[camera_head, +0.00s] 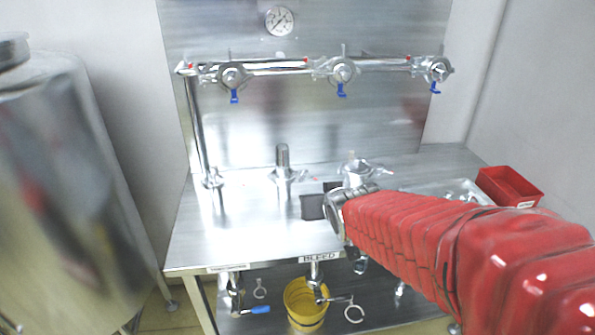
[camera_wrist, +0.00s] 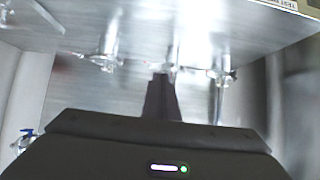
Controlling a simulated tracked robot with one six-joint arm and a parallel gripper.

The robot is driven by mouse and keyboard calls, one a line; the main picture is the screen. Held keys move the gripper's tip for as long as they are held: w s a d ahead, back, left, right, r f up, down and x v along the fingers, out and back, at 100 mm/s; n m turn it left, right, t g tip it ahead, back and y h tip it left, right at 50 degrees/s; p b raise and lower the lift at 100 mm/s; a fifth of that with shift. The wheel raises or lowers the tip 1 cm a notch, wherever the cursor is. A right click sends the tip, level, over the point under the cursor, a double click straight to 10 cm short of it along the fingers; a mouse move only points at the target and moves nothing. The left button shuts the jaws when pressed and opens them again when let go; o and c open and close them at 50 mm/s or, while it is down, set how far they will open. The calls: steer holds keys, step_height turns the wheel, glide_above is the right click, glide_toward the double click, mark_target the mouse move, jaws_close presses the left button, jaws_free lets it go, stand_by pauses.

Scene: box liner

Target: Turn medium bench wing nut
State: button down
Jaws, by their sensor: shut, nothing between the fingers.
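Metal bench fittings with clamps stand along the back of the steel bench (camera_head: 250,235): one at the foot of the upright pipe (camera_head: 212,179), a capped stub (camera_head: 283,173) in the middle, and a wider one (camera_head: 357,170) to its right. I cannot tell which carries the medium wing nut; the wings are too small and blurred. My gripper (camera_wrist: 160,78) is shut and empty in the wrist view, its dark fingers pointing toward the blurred fittings, apart from them as far as I can see. In the head view my dark gripper body (camera_head: 313,207) is over the bench, in front of the fittings.
A pipe (camera_head: 275,68) with blue-handled valves crosses the back panel. A red bin (camera_head: 508,187) sits at the bench's right. A yellow bucket (camera_head: 305,302) stands below the front edge. A large steel tank (camera_head: 75,180) is at left. The bench's left front is clear.

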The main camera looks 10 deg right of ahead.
steer(key=w+f+t, duration=0.4)
steer(key=w, duration=0.9)
steer(key=shift+w+f, duration=0.15)
steer(key=shift+w, duration=0.1)
glide_above(305, 180)
steer(key=s, duration=0.3)
step_height(305, 180, down, 2)
steer(key=f, duration=0.1)
steer(key=shift+w+a+f, duration=0.15)
steer(key=shift+a+f, duration=0.1)
steer(key=shift+f, duration=0.6)
steer(key=shift+w+a+f, duration=0.1)
steer(key=shift+a+f, duration=0.1)
steer(key=shift+f, duration=0.65)
steer(key=shift+d, duration=0.2)
steer(key=shift+a, duration=0.1)
